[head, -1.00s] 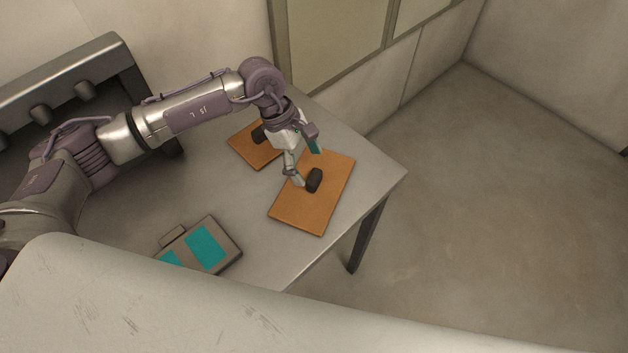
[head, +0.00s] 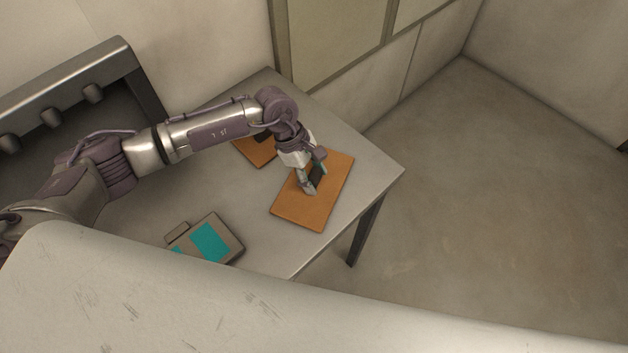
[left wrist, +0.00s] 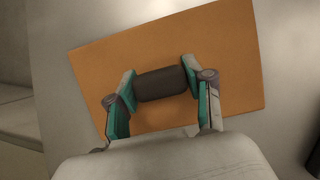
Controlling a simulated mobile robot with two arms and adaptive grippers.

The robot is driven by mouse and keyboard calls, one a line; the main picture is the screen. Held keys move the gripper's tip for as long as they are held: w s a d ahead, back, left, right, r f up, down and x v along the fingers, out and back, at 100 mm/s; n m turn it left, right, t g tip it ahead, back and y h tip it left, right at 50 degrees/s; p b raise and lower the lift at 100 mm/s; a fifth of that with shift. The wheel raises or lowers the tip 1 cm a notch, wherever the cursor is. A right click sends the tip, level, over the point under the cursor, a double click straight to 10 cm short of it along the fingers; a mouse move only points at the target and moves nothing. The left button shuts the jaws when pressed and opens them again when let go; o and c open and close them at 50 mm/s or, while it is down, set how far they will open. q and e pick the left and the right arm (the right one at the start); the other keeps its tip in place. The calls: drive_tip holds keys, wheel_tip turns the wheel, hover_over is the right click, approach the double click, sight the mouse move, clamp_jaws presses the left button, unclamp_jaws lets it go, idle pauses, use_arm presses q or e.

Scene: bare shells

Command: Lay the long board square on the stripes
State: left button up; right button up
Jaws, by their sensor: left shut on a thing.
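The larger orange-brown board (head: 303,213) lies flat on the table near its right edge; I take it for the long board. It also fills much of the left wrist view (left wrist: 225,60). A dark rounded handle (left wrist: 161,84) stands on its middle. My left gripper (head: 312,186) is shut on this handle, one finger at each end in the left wrist view (left wrist: 160,78). A grey block with teal stripes (head: 210,243) sits at the table's front, left of the board; its left stripe is partly cut off by my body. My right gripper is out of view.
A second, smaller-looking board (head: 256,152) lies farther back, partly hidden by my left arm, with a dark handle. The grey table (head: 255,210) is clear between the striped block and the larger board. A dark rack with pegs (head: 52,117) stands at the left.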

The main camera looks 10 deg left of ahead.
sight(319, 176)
use_arm(q)
drive_tip(key=c, duration=0.4)
drive_tip(key=shift+r, duration=0.2)
drive_tip(key=shift+r+b, duration=0.25)
drive_tip(key=shift+b, duration=0.05)
drive_tip(key=r+b, duration=0.1)
drive_tip(key=d+r+b, duration=0.1)
drive_tip(key=r, duration=0.1)
drive_tip(key=shift+s+d+r, duration=0.1)
drive_tip(key=shift+s+r, duration=0.1)
drive_tip(key=shift+r, duration=0.1)
drive_tip(key=s+d+r+b, duration=0.3)
drive_tip(key=d+r, duration=0.3)
drive_tip(key=d, duration=0.4)
drive_tip(key=shift+s+r+b, duration=0.25)
drive_tip(key=shift+r+b, duration=0.05)
drive_tip(key=shift+b, duration=0.05)
